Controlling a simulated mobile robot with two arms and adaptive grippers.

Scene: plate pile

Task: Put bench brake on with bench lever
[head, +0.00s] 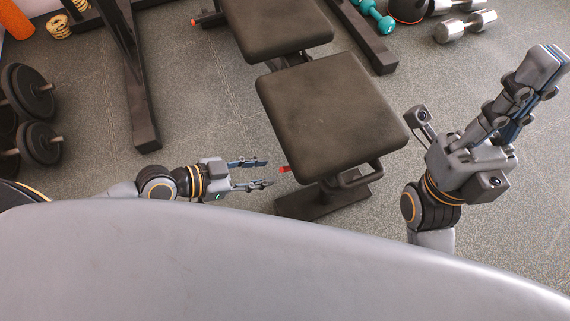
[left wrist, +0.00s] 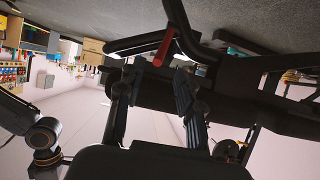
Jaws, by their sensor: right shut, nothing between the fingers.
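The black padded bench (head: 330,115) stands in the middle of the head view. The red lever (left wrist: 164,48) also shows in the left wrist view, just beyond and between the fingertips. My left gripper (head: 269,172) is open and empty, its fingers pointing right at the lever, a small gap short of it. Its two fingers also show apart in the wrist view (left wrist: 155,68). My right gripper (head: 546,66) is shut and empty, right of the bench, pointing to the upper right.
A black bench handle bar (head: 362,176) sits at the near pad's right edge. Black weights (head: 30,90) stand at the left. Teal dumbbells (head: 375,15) and a silver dumbbell (head: 465,26) lie at the back right.

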